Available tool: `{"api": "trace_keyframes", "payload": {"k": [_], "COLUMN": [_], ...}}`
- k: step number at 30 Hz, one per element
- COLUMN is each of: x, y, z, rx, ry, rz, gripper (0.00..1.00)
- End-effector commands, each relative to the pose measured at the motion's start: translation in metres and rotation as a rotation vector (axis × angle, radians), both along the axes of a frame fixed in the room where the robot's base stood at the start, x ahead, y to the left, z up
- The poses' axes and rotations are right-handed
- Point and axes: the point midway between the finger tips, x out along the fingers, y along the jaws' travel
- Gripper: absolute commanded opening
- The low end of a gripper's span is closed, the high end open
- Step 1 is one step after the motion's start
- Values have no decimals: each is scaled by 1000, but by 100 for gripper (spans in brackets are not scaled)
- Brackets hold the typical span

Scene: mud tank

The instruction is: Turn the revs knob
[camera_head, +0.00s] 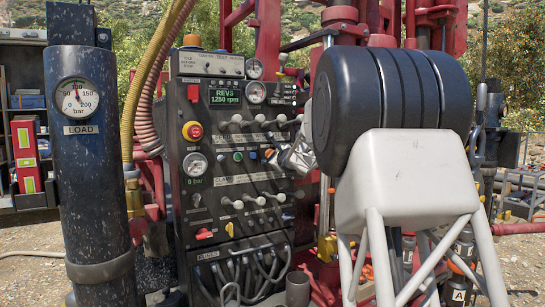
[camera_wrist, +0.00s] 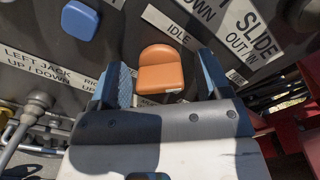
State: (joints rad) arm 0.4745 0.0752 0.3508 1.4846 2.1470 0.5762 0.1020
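An orange knob (camera_wrist: 161,70) sits on the dark panel in the wrist view, next to a label reading IDLE. No REVS label is readable beside it there. It also shows small in the head view (camera_head: 268,153). My gripper (camera_wrist: 164,82) is open, with one blue-padded finger on each side of the orange knob and a gap on both sides. In the head view my gripper (camera_head: 283,156) is at the panel's right side, partly hidden by my arm. A display (camera_head: 224,96) on the panel reads REVS 1250 rpm.
A blue knob (camera_wrist: 80,20) is up and left of the orange one. A grey lever (camera_wrist: 36,105) stands at the left. The control panel (camera_head: 222,187) carries several white-tipped levers, gauges and a red stop button (camera_head: 193,131). A dark LOAD column (camera_head: 90,190) stands left.

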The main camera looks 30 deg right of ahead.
Motion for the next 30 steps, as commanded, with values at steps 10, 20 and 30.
{"api": "trace_keyframes", "payload": {"k": [10,20,30], "x": [-2,-20,-55], "y": [0,0,0], "z": [0,0,1], "rx": [0,-1,-1], "ry": [0,1,-1], "rz": [0,-1,-1], "gripper": [70,70,70]}}
